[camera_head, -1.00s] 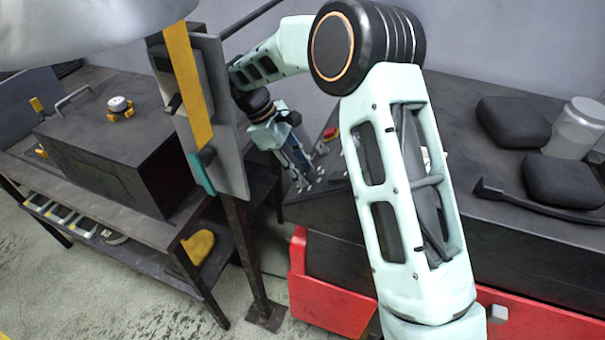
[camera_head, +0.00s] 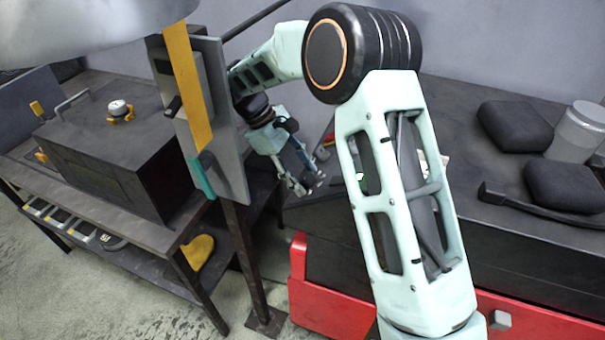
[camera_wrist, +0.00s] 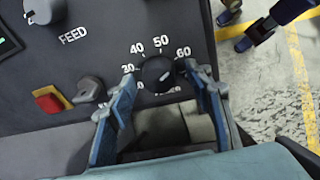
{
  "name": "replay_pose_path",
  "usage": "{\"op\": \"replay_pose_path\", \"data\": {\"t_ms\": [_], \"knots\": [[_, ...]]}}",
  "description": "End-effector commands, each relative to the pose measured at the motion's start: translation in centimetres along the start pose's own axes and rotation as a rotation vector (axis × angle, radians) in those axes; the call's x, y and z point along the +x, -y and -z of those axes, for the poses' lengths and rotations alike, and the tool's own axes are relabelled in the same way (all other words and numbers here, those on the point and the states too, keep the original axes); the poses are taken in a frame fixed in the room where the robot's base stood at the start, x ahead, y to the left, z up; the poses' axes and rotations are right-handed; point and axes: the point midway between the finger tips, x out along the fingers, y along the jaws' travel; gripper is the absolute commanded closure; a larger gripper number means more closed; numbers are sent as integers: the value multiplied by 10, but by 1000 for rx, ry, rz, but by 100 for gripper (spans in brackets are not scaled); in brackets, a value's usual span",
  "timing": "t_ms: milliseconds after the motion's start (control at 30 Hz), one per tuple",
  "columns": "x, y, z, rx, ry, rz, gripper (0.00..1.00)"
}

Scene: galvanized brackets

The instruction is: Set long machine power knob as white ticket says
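In the wrist view a round black knob (camera_wrist: 157,72) sits on a dark panel inside an arc of white numbers, with 30, 40, 50 and 60 readable. The label below it is mostly covered; only its last letters show. A short light mark on the knob is visible, but its exact setting is hard to tell. My gripper (camera_wrist: 156,80) is open, with one blue finger on each side of the knob; I cannot tell whether they touch it. In the head view my gripper (camera_head: 312,186) is at the left end of the dark bench machine. I cannot make out a readable white ticket.
The wrist view shows a grey FEED knob (camera_wrist: 45,10), a red button (camera_wrist: 48,103) on yellow and a small grey knob (camera_wrist: 89,90) to the left. In the head view, an upright grey panel (camera_head: 232,150) stands close left of my gripper. Black pads (camera_head: 515,126) lie right.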

Motion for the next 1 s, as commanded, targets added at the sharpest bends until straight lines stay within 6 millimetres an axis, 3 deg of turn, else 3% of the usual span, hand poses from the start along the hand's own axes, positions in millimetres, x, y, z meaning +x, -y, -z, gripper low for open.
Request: {"op": "replay_pose_path", "data": {"t_ms": [267,700,1000], "knots": [[-6,-1,-3,1,-1,-2,53],[-73,-10,-40,2,-2,-2,53],[-88,-11,-48,0,0,1,53]]}}
